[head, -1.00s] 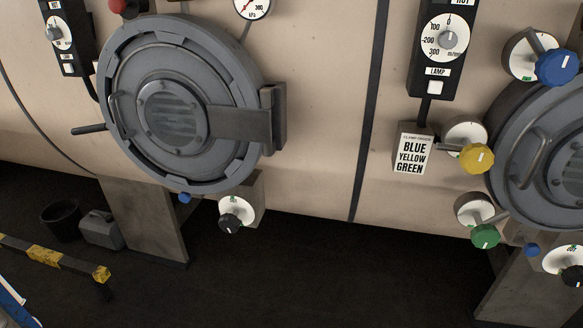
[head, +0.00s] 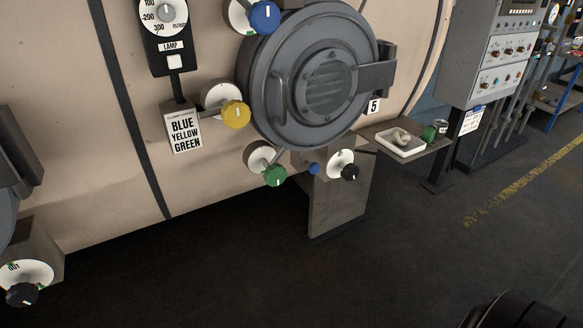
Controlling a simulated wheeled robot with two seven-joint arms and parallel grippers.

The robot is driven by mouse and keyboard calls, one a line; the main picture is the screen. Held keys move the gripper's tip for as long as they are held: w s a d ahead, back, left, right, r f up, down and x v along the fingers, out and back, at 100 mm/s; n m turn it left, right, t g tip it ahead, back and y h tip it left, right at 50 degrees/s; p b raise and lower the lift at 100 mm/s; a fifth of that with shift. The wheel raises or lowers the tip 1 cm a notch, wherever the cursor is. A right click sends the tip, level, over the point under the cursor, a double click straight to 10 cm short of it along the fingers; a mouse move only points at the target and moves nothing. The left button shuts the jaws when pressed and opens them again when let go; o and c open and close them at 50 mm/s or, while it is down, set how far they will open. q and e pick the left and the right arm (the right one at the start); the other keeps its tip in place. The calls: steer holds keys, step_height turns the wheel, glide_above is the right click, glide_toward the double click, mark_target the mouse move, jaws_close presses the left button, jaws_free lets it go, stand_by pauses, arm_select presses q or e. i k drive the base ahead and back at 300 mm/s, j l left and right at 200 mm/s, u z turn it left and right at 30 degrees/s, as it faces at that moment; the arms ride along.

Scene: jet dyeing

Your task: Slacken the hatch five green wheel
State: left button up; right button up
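The green wheel (head: 275,176) sits at the lower left of the round grey hatch (head: 312,80), in front of a white dial (head: 259,156). A plate with the number 5 (head: 374,106) is at the hatch's lower right. The yellow wheel (head: 236,115) is at the hatch's left and the blue wheel (head: 264,17) at its upper left. A sign (head: 184,131) reads blue, yellow, green. Neither gripper can be made out; a dark rounded shape at the bottom right edge is unclear.
A black knob (head: 350,172) and a small blue knob (head: 314,169) are below the hatch. A side shelf (head: 425,148) holds a white tray (head: 401,144) and a can. A control cabinet (head: 486,60) stands at right. The dark floor (head: 230,270) in front is clear.

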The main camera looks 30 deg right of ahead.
mark_target(274, 174)
steer(key=z, duration=0.95)
